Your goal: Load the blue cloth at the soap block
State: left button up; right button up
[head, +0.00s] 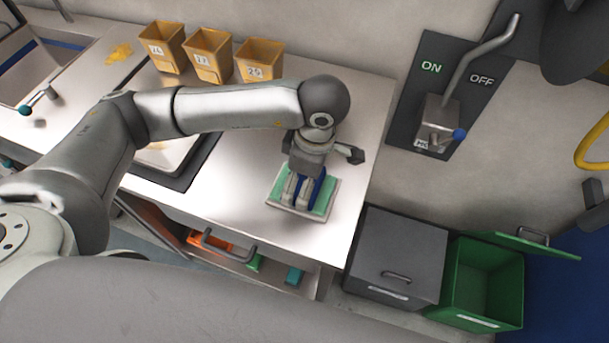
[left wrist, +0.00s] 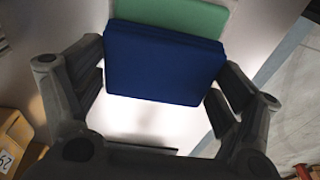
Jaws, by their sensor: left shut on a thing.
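The blue cloth (left wrist: 165,65) is a folded, thick rectangle between the fingers of my left gripper (left wrist: 160,85). In the head view my left gripper (head: 301,196) points down at the counter's right part, and the blue cloth (head: 318,187) shows beside its fingers. The soap block (head: 323,203) appears as a flat green slab in a pale-rimmed tray under the cloth and gripper. It also shows as a green strip beyond the cloth in the left wrist view (left wrist: 180,13). Whether the cloth touches the green slab is hidden. My right gripper is not in view.
Several tan numbered bins (head: 208,52) stand along the wall at the counter's back. An open drawer (head: 240,255) is below the counter front. A grey lidded box (head: 398,245) and an open green bin (head: 485,285) stand right. A lever switch panel (head: 440,95) is on the wall.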

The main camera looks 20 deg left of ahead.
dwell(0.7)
pick_arm(q)
jog(key=shift+s+f+b, duration=0.1)
jog(key=shift+f+b, duration=0.05)
jog(key=shift+b, duration=0.35)
dwell(1.1)
notch_tip(320, 180, up, 2)
jog(key=shift+p, duration=0.45)
jog(key=shift+r+p, duration=1)
jog(key=shift+r, duration=1.6)
